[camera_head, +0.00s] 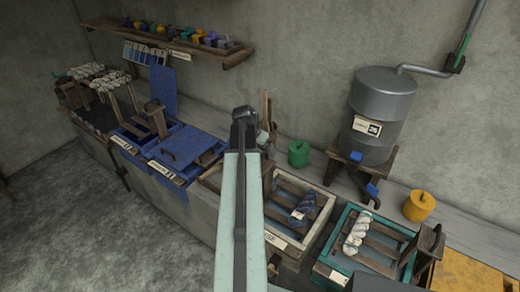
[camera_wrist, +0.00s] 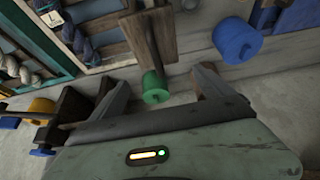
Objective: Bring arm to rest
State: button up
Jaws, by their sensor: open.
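My arm reaches forward from the bottom middle of the head view, raised in front of the counter. My gripper (camera_head: 245,118) is at its far end, seen from behind, and its fingertips are hard to make out there. In the wrist view the two dark fingers of my gripper (camera_wrist: 162,82) stand apart with nothing held between them. A green cylinder (camera_wrist: 154,88) shows in the gap, beyond the fingers and apart from them.
The counter holds blue vats (camera_head: 185,147), a wooden tray (camera_head: 284,240) with dark blue yarn, a teal tray (camera_head: 330,272) with pale yarn, a green pot (camera_head: 298,154) and a yellow pot (camera_head: 419,206). A metal tank (camera_head: 379,112) stands behind. A shelf (camera_head: 165,40) hangs on the wall.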

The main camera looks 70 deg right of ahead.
jog(key=shift+r, duration=0.75)
jog(key=shift+f, duration=0.15)
